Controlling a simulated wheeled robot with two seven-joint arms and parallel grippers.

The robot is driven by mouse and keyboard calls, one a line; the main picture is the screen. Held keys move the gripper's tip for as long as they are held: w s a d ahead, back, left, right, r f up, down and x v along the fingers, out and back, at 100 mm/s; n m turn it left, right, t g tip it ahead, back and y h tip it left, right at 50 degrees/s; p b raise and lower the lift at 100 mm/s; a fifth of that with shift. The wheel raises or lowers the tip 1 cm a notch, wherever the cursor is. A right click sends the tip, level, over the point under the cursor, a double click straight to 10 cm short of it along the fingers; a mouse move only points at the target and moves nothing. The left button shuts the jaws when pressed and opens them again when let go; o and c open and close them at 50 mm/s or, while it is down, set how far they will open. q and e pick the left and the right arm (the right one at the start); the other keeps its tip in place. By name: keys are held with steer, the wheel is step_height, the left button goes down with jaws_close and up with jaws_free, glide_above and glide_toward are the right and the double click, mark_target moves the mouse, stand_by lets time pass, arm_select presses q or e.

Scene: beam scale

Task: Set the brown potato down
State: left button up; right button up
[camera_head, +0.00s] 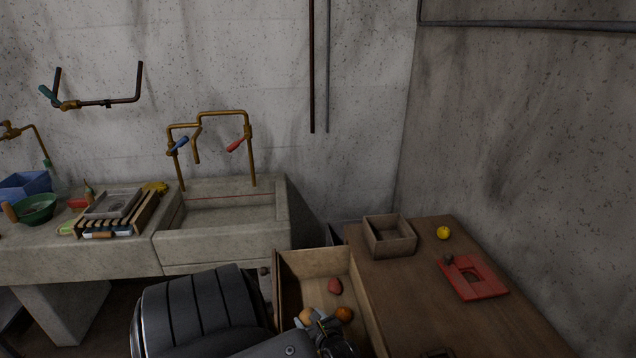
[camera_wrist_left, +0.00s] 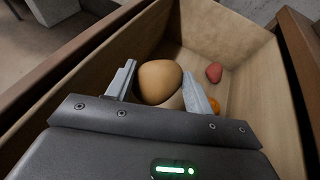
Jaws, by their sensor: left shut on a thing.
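My left gripper (camera_head: 318,322) is down inside an open wooden box (camera_head: 312,262). It is shut on the brown potato (camera_wrist_left: 160,82), which sits between the two fingers in the left wrist view. In the head view the potato (camera_head: 305,316) shows only in part beside the gripper. Its underside is hidden, so I cannot tell if it touches the box floor. My right gripper is not in view.
A red item (camera_head: 335,286) and an orange fruit (camera_head: 344,314) lie in the same box. On the wooden table (camera_head: 400,290) to the right are a small empty box (camera_head: 389,248), a yellow fruit (camera_head: 443,233) and a red plate (camera_head: 486,289). A stone sink (camera_head: 228,242) stands left.

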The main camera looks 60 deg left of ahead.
arm_select(q)
steer(key=w+a+f+b, duration=0.1)
steer(key=w+a+f, duration=0.1)
steer(key=a, duration=0.1)
steer(key=w+a+f+b, duration=0.1)
steer(key=w+a+f, duration=0.1)
steer(key=a+f, duration=0.1)
steer(key=w+a+f+b, duration=0.2)
steer(key=a+f, duration=0.1)
steer(key=a, duration=0.1)
steer(key=shift+a+f, duration=0.15)
steer(key=shift+f, duration=0.1)
steer(key=shift+w+a+f, duration=0.2)
steer(key=shift+a+f, duration=0.1)
steer(key=shift+a, duration=0.05)
steer(key=shift+a+f+b, duration=0.1)
steer(key=shift+f+b, duration=0.15)
steer(key=shift+b, duration=0.15)
steer(key=shift+w+a+f+b, duration=0.1)
steer(key=shift+f+b, duration=0.45)
steer(key=shift+f, duration=1)
steer(key=shift+f, duration=0.2)
steer(key=o, duration=1)
